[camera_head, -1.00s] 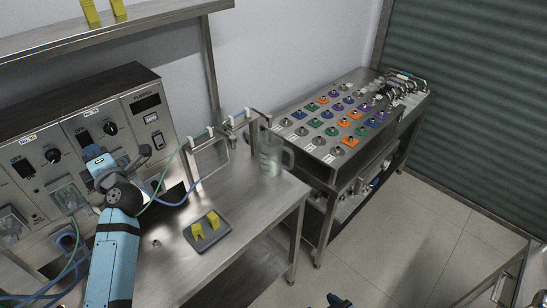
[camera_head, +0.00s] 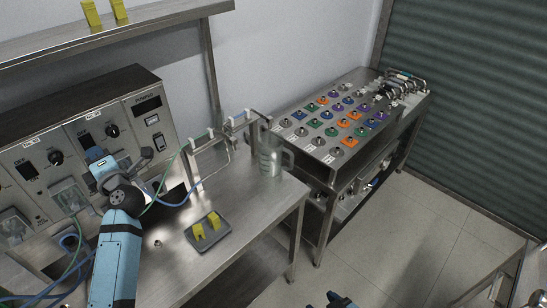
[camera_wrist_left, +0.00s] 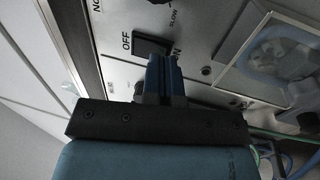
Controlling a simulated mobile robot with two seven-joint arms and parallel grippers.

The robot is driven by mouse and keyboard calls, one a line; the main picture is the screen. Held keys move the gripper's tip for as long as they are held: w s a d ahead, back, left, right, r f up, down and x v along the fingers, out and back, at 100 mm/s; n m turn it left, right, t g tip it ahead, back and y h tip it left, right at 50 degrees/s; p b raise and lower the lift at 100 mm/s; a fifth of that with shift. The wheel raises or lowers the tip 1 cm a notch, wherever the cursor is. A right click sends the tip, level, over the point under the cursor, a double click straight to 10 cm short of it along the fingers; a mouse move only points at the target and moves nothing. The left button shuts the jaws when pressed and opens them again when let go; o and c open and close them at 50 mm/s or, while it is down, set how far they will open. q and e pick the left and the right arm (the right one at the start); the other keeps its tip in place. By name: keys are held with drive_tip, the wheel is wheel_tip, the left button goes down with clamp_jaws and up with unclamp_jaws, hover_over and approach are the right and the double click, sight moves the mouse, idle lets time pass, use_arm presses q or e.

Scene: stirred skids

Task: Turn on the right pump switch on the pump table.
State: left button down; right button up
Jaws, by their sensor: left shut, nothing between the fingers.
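The pump panel (camera_head: 155,105) stands at the back of the metal pump table (camera_head: 262,205), at left in the head view. Its right pump switch (camera_head: 86,139) is a dark rocker partly behind my left gripper (camera_head: 96,154). In the left wrist view, a dark rocker switch (camera_wrist_left: 150,38) has an OFF label at its left and a partly covered ON label at its right. My left gripper's blue fingers (camera_wrist_left: 163,76) are shut, empty and close to this switch, overlapping its lower edge. I cannot tell whether they touch it. Part of my right gripper (camera_head: 340,300) shows at the bottom.
A round knob (camera_head: 112,130) sits right of the switch, and a power switch (camera_head: 158,141) farther right. Blue and green tubes (camera_head: 165,182) run by my arm. A grey tray (camera_head: 213,238) with yellow pieces and a clear jug (camera_head: 271,158) stand on the table.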

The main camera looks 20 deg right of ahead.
use_arm(q)
drive_tip(key=shift+w+a, duration=0.15)
drive_tip(key=shift+w, duration=0.15)
drive_tip(key=shift+w+a, duration=0.15)
drive_tip(key=shift+w, duration=0.15)
idle(0.3)
drive_tip(key=shift+s, duration=0.1)
drive_tip(key=shift+s+d+p, duration=0.35)
drive_tip(key=shift+s+p, duration=0.1)
drive_tip(key=shift+s, duration=0.1)
drive_tip(key=shift+r, duration=0.1)
drive_tip(key=shift+r, duration=1.3)
